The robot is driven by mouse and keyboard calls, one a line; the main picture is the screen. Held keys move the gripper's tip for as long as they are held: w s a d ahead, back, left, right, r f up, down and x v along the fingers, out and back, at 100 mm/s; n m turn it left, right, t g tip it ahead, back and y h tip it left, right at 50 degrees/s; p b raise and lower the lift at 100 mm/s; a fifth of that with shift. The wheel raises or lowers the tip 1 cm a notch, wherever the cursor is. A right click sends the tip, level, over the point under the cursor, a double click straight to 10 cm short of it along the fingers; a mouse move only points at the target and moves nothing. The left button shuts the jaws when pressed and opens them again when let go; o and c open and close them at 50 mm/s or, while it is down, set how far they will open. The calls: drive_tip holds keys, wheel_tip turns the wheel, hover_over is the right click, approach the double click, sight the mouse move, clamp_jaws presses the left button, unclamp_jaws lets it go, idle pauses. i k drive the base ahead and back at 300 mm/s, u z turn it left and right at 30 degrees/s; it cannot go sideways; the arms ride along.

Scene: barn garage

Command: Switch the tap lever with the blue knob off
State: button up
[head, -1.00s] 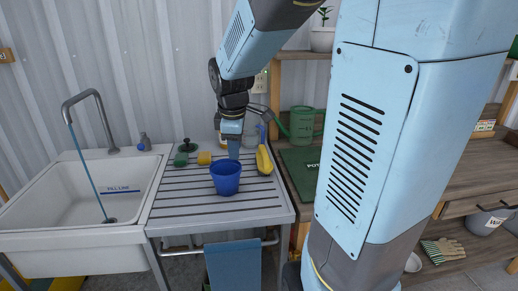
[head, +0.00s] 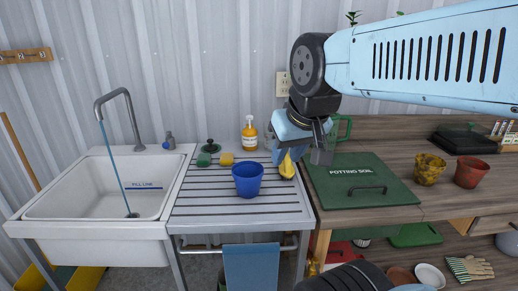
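The tap spout (head: 118,100) arches over the left side of the white sink (head: 45,213), and a thin blue stream of water (head: 114,165) runs from it into the basin. The small tap lever with the blue knob (head: 168,142) stands on the sink's back rim, right of the spout. My gripper (head: 322,152) is well to the right of the lever, above the seam between drainboard and wooden bench, pointing down. It touches neither lever nor spout. Its fingers are small and dark, and their gap is not clear.
A blue cup (head: 248,180) stands on the ribbed drainboard (head: 205,212), with a yellow sponge (head: 227,159), an amber bottle (head: 249,135) and a yellow object (head: 287,166) behind. A green potting-soil lid (head: 345,195) lies on the bench.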

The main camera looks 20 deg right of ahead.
sight(166, 145)
drive_tip(key=k, duration=1.3)
drive_tip(key=u, duration=0.6)
drive_tip(key=i, duration=0.95)
drive_tip(key=u, duration=0.75)
drive_tip(key=i, duration=1)
drive_tip(key=z, duration=0.8)
drive_tip(key=i, duration=0.55)
drive_tip(key=z, duration=0.35)
drive_tip(key=k, duration=0.3)
drive_tip(key=z, duration=0.1)
